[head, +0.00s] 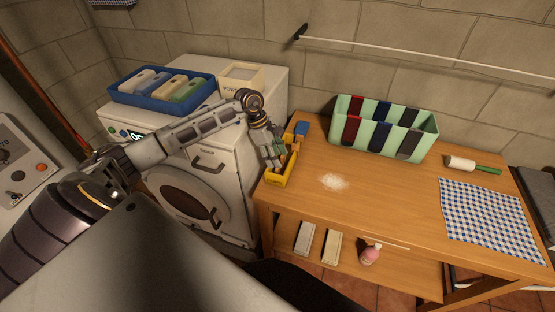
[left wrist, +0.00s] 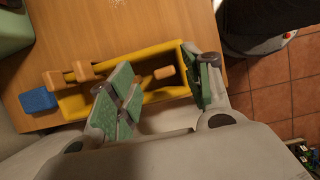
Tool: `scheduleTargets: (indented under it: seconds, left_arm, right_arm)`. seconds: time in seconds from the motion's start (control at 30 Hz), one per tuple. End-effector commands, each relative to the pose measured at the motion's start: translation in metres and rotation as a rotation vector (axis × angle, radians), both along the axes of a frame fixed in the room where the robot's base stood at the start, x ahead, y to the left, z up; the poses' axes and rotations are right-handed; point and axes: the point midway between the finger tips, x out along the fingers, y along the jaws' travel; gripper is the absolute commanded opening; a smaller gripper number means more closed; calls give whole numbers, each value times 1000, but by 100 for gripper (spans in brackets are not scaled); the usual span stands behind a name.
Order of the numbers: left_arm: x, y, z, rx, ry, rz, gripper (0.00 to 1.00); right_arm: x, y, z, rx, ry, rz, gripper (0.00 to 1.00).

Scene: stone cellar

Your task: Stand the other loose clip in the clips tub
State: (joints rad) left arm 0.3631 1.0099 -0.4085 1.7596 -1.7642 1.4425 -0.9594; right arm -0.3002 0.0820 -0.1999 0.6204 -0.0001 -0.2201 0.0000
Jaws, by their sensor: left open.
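The yellow clips tub (head: 281,181) stands at the left end of the wooden table; it fills the middle of the left wrist view (left wrist: 147,53). My left gripper (head: 275,156) is open over the tub, its green-padded fingers (left wrist: 162,78) spread apart. A wooden clip (left wrist: 165,72) shows inside the tub, between the fingers and apparently touching neither. Two more wooden clip ends (left wrist: 84,70) (left wrist: 54,79) show at the tub's other end. I cannot tell a loose clip elsewhere on the table. My fingers hide part of the tub. My right gripper is not in view.
A blue block (head: 301,128) sits against the tub's far end. White powder (head: 333,182) lies beside the tub. A lint roller (head: 461,163) and checked cloth (head: 487,218) lie right. The table's middle is clear.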

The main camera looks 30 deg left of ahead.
Motion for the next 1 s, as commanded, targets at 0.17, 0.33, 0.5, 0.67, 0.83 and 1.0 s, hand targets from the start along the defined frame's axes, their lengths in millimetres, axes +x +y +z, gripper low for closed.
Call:
scheduleTargets:
  seconds: [0.17, 0.33, 0.5, 0.67, 0.83, 1.0]
  left_arm:
    - [-2, 9, 18, 3, -1, -1, 50]
    - [-4, 18, 41, 2, 0, 0, 50]
    - [-7, 27, 64, 3, 0, 0, 50]
    - [-9, 34, 81, 1, 1, 0, 50]
    - [-10, 37, 91, 1, 0, 0, 50]
    - [-10, 38, 93, 0, 2, -1, 50]
  right_arm:
    - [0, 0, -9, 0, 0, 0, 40]
    - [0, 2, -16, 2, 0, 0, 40]
    - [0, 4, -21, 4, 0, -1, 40]
    - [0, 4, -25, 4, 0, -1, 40]
    - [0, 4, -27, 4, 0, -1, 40]
    - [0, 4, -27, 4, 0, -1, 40]
